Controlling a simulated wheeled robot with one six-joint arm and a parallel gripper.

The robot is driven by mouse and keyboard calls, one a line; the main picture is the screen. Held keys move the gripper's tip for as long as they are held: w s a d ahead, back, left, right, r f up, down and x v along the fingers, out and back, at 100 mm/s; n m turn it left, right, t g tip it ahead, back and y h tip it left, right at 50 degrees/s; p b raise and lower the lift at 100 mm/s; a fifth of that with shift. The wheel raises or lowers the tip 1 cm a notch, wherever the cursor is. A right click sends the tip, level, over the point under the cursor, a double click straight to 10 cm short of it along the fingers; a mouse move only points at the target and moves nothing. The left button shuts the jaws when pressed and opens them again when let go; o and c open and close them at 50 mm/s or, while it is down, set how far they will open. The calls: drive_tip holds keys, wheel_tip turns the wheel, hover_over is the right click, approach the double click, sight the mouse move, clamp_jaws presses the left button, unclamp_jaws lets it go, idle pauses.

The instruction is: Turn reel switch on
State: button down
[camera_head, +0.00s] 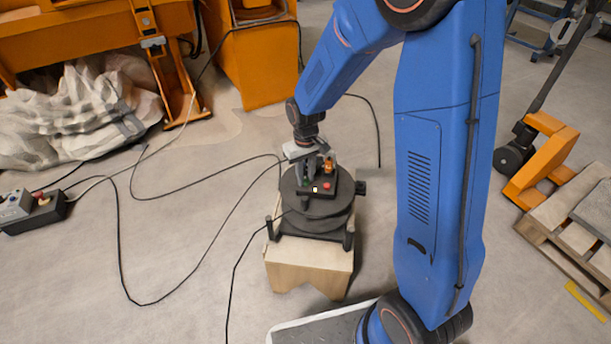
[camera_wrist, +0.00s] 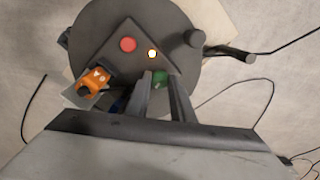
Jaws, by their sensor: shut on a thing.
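A cable reel (camera_head: 318,222) with a dark round top stands in the head view, and it also fills the upper middle of the wrist view (camera_wrist: 90,60). The fingers partly hide the knob. My gripper also shows in the head view (camera_head: 306,172).
The reel stands on a wooden block (camera_head: 308,268). Black cables (camera_head: 190,194) run over the floor. A second control box (camera_head: 34,208) lies at the left. Orange machinery (camera_head: 262,62) stands behind, and a pallet (camera_head: 560,240) is at the right.

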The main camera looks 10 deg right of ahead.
sight(305, 179)
drive_tip(key=shift+m, duration=0.9)
drive_tip(key=c, duration=1.5)
unclamp_jaws()
drive_tip(key=shift+c, duration=0.2)
drive_tip(key=shift+r, duration=0.15)
wheel_tip(305, 179, up, 17)
drive_tip(key=s+d+r+t, duration=0.1)
drive_tip(key=s+d+r, duration=0.3)
drive_tip(key=s, duration=0.2)
drive_tip(key=s+d+r+t, duration=0.1)
drive_tip(key=s+d+r, duration=0.2)
drive_tip(key=s, duration=0.4)
drive_tip(key=s+d+m+t, duration=0.1)
drive_tip(key=s+d, duration=0.4)
drive_tip(key=s, duration=1)
drive_tip(key=shift+s+t, duration=0.25)
drive_tip(key=shift+t, duration=0.65)
